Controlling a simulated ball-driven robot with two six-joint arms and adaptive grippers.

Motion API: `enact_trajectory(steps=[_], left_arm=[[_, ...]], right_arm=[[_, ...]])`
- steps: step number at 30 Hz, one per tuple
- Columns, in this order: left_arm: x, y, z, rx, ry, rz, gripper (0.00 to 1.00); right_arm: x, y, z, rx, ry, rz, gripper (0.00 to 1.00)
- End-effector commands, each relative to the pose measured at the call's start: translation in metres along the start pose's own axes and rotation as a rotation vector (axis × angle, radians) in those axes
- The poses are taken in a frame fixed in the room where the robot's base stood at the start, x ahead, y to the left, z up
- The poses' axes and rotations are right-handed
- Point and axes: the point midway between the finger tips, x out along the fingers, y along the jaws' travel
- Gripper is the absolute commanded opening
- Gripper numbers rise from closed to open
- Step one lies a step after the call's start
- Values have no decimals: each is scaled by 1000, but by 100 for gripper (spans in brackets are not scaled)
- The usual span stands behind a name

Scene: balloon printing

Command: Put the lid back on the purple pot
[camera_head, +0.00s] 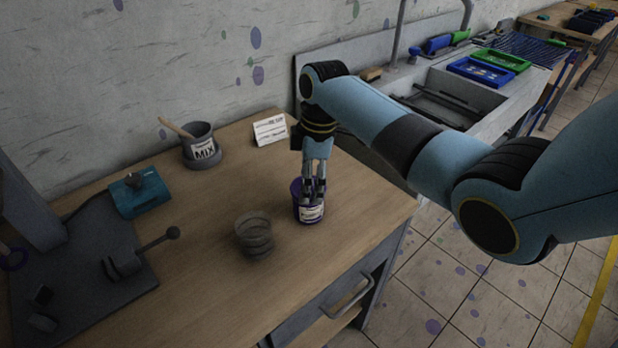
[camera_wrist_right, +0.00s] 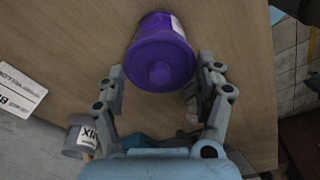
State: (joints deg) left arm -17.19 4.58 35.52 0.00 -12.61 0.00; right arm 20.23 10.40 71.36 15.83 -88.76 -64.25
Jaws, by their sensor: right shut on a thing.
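The purple pot (camera_head: 309,215) stands upright near the right front of the wooden table, its pale label facing forward. In the wrist view the pot (camera_wrist_right: 158,22) is behind its purple lid (camera_wrist_right: 160,74), which has a round knob. The lid lies over the pot's mouth; I cannot tell whether it is fully seated. My right gripper (camera_head: 314,190) points down at the pot's top, and its fingers (camera_wrist_right: 162,75) are on either side of the lid, shut on it. The fingers hide part of the pot's top in the head view. My left gripper is not in view.
A clear ribbed jar (camera_head: 254,238) stands left of the pot. A grey MIX pot (camera_head: 201,150), a white card (camera_head: 270,129) and a teal box (camera_head: 140,195) are further back. A grey lever device (camera_head: 125,262) is at left. The front middle of the table is clear.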

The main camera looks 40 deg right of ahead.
Motion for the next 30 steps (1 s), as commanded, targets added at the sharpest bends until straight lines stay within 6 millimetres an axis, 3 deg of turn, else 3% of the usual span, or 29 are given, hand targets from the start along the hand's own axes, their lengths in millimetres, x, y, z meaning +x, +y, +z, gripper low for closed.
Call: enact_trajectory(steps=[27,28,30], left_arm=[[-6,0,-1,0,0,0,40],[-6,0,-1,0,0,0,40],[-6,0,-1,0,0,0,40]], right_arm=[[0,0,0,0,0,0,57],[0,0,0,0,0,0,74],[0,0,0,0,0,0,83]])
